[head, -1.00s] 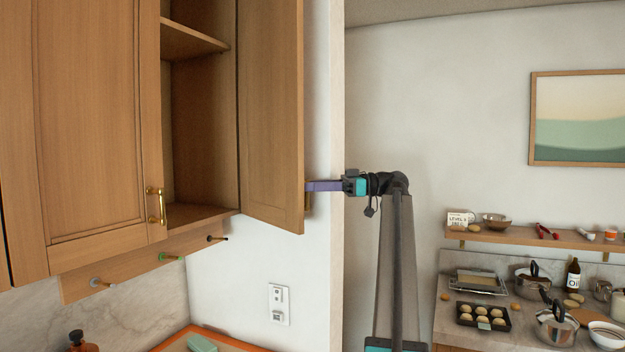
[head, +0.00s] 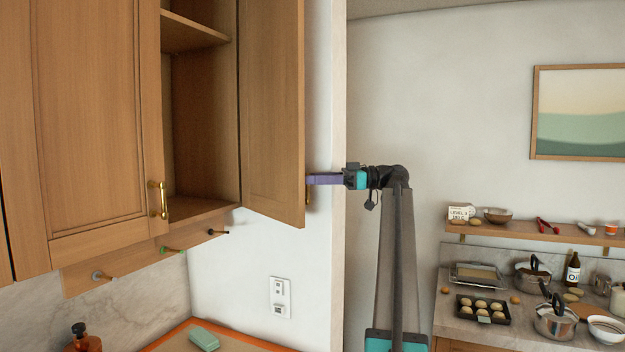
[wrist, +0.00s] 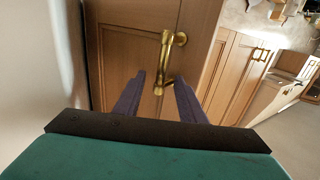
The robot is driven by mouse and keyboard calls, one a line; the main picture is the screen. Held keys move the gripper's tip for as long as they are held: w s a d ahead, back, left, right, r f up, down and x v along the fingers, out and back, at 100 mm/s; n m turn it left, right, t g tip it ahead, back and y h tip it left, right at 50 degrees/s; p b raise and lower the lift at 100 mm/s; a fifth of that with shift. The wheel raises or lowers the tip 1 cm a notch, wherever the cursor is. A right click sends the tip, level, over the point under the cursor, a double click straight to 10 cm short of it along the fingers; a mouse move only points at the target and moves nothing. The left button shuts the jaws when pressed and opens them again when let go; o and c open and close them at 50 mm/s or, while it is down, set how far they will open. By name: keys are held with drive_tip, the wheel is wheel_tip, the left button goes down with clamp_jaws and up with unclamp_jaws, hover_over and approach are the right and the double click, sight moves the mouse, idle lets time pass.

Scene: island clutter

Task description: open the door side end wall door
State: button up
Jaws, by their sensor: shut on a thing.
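The wooden cabinet door (head: 272,110) stands open at the right end of the wall cabinet, showing its inner face in the head view. Its outer face (wrist: 125,45) fills the middle of the wrist view, with a brass handle (wrist: 165,62) on it. My gripper (head: 312,180) is at the door's outer side near its lower right edge. In the wrist view my gripper (wrist: 158,90) has its two purple fingers on either side of the handle's lower part, shut on it. In the head view the door hides most of the handle and the fingertips.
The neighbouring cabinet door (head: 95,120) is closed, with its own brass handle (head: 158,200). A peg rail (head: 135,262) runs below the cabinet. The wall's end (head: 338,150) stands close behind my gripper. A cluttered counter (head: 455,322) lies at the right.

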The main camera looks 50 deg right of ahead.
drive_tip(key=shift+w+d+r, duration=0.1)
drive_tip(key=shift+w+d, duration=0.05)
drive_tip(key=p+v, duration=0.4)
drive_tip(key=v, duration=0.3)
drive_tip(key=shift+s, duration=0.3)
drive_tip(key=shift+s, duration=0.1)
idle(0.6)
